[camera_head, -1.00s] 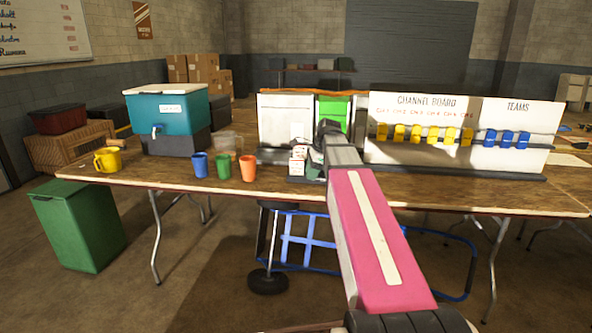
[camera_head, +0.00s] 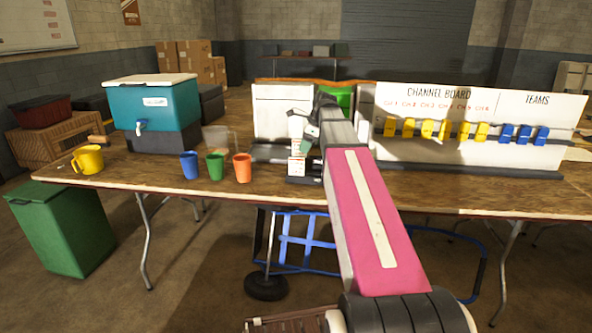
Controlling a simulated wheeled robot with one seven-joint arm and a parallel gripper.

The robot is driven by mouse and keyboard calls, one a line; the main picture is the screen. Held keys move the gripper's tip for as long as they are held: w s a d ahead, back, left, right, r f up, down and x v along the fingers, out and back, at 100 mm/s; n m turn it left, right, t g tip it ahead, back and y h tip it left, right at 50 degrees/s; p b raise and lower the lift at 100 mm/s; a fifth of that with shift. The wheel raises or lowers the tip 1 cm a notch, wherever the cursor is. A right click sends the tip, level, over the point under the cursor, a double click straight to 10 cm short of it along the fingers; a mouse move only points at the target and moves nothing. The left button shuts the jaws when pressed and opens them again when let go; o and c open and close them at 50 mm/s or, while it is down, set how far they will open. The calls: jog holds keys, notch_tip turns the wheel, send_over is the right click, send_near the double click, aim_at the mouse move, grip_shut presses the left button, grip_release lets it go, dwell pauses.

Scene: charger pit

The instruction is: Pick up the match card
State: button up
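A small pale card with printing, which looks like the match card (camera_head: 297,147), stands upright in a dark holder (camera_head: 303,172) on the wooden table. It is just left of my arm's far end. My gripper (camera_head: 308,132) shows as a small dark shape at the end of my pink and white arm, close to the upper part of the card. A pale greenish piece shows beside the gripper; I cannot tell if it belongs to the card. The fingers are too small and partly hidden by my arm, so I cannot tell whether they touch or hold anything.
The table (camera_head: 420,194) holds a teal cooler (camera_head: 158,108), a yellow mug (camera_head: 88,159), and blue (camera_head: 189,165), green (camera_head: 215,167) and orange (camera_head: 242,168) cups. The channel board (camera_head: 425,110) with yellow and blue clips stands right. A blue-framed cart (camera_head: 300,240) is below the table.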

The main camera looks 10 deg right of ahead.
aim_at(295, 163)
jog(key=x, duration=0.8)
jog(key=shift+w+a+f, duration=0.15)
jog(key=shift+a+f, duration=0.1)
jog(key=shift+a, duration=0.2)
grip_shut()
